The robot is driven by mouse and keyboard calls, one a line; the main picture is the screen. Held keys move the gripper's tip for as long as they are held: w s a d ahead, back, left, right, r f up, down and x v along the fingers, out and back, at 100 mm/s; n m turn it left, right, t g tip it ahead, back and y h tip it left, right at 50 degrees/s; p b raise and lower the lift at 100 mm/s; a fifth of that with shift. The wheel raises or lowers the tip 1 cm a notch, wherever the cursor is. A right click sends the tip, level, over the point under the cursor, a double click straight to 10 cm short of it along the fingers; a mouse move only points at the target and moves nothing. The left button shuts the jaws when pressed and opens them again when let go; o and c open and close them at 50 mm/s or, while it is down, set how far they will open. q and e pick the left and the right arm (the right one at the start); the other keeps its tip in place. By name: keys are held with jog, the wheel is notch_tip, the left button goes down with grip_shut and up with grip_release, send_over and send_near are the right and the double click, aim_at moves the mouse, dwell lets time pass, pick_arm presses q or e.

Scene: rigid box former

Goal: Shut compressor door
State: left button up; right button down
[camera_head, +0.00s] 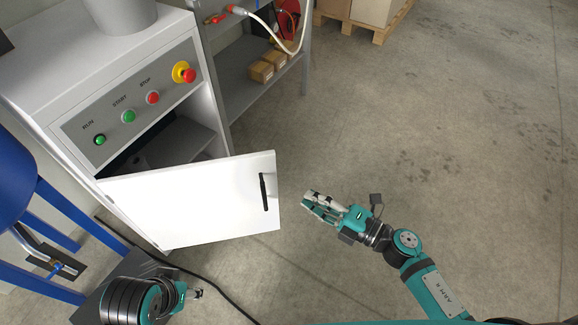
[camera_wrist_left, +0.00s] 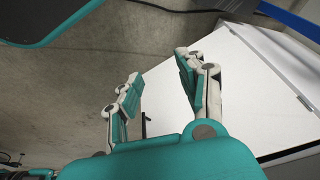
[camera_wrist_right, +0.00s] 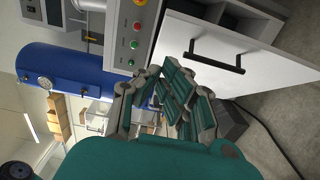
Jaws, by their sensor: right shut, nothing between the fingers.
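The white compressor door (camera_head: 190,205) stands open, swung out from the grey cabinet (camera_head: 60,60), with a dark gap above it. Its black bar handle (camera_head: 264,192) is near the free edge. The door (camera_wrist_right: 270,75) and handle (camera_wrist_right: 215,57) also show in the right wrist view. The door (camera_wrist_left: 225,85) fills the right of the left wrist view. My right gripper (camera_head: 310,203) is shut and empty, right of the handle and apart from it. My left gripper (camera_wrist_left: 158,68) is open and empty; in the head view it is low at the left, partly hidden by its own wrist.
A control panel with a green start button (camera_head: 128,117) and a red and yellow stop knob (camera_head: 185,72) is above the door. A blue tank (camera_head: 12,180) stands at left. A grey shelf with boxes (camera_head: 262,72) is behind. A dark cable crosses the floor. Floor at right is clear.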

jog(key=b, duration=0.1)
send_near(258, 157)
jog(key=w+a, duration=0.1)
jog(key=a, duration=0.3)
jog(key=shift+w+f+n, duration=0.15)
jog(key=shift+w+n, duration=0.15)
jog(key=shift+w, duration=0.5)
pick_arm(q)
jog(key=shift+w+d+t, duration=0.2)
jog(key=shift+w+t, duration=0.2)
jog(key=shift+w, duration=0.25)
jog(key=shift+w+d+t, duration=0.2)
jog(key=shift+w+t, duration=0.2)
jog(key=shift+w, duration=0.25)
pick_arm(e)
jog(key=shift+w, duration=0.25)
pick_arm(q)
jog(key=shift+w, duration=0.1)
